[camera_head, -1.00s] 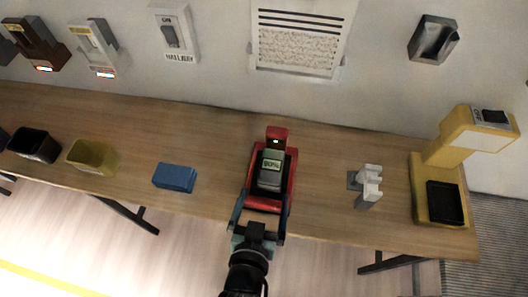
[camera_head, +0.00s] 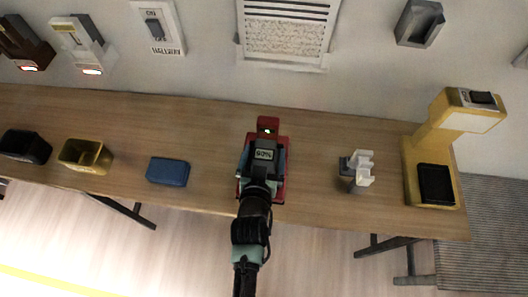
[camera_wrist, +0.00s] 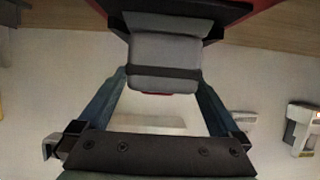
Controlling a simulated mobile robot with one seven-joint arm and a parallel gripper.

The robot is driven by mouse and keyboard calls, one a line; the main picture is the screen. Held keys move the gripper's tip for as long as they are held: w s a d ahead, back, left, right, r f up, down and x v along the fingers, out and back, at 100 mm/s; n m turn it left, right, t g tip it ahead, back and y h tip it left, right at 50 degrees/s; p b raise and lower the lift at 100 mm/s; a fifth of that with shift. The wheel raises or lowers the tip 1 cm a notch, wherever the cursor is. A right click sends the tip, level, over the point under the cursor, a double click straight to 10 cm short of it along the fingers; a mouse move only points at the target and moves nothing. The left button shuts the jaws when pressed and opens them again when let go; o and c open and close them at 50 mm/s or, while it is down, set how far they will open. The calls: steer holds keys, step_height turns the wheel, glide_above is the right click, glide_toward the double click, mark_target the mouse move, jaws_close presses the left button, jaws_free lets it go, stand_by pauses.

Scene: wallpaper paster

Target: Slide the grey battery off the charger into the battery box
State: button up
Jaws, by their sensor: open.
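The grey battery (camera_head: 263,145) sits on the red charger (camera_head: 268,124), its percent display facing up. In the wrist view the battery (camera_wrist: 165,48) shows as a grey block with a dark band. My gripper (camera_head: 262,170) is at the battery's near end. In the wrist view my gripper (camera_wrist: 162,82) is open, one blue-grey finger on each side of the battery's end; I cannot tell whether they touch it. My arm hides part of the charger's front. A black open box (camera_head: 25,146) and a yellow open box (camera_head: 85,156) stand at the left; I cannot tell which is the battery box.
A blue block (camera_head: 167,171) lies left of the charger. A white and grey holder (camera_head: 358,170) and a yellow stand with a black pad (camera_head: 435,185) are to the right. The wooden table (camera_head: 320,185) is bare between them. Several devices hang on the wall behind.

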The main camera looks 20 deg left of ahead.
steer(key=shift+w, duration=0.15)
steer(key=shift+c, duration=0.2)
jaws_close()
steer(key=shift+c, duration=2.4)
jaws_free()
steer(key=c, duration=1)
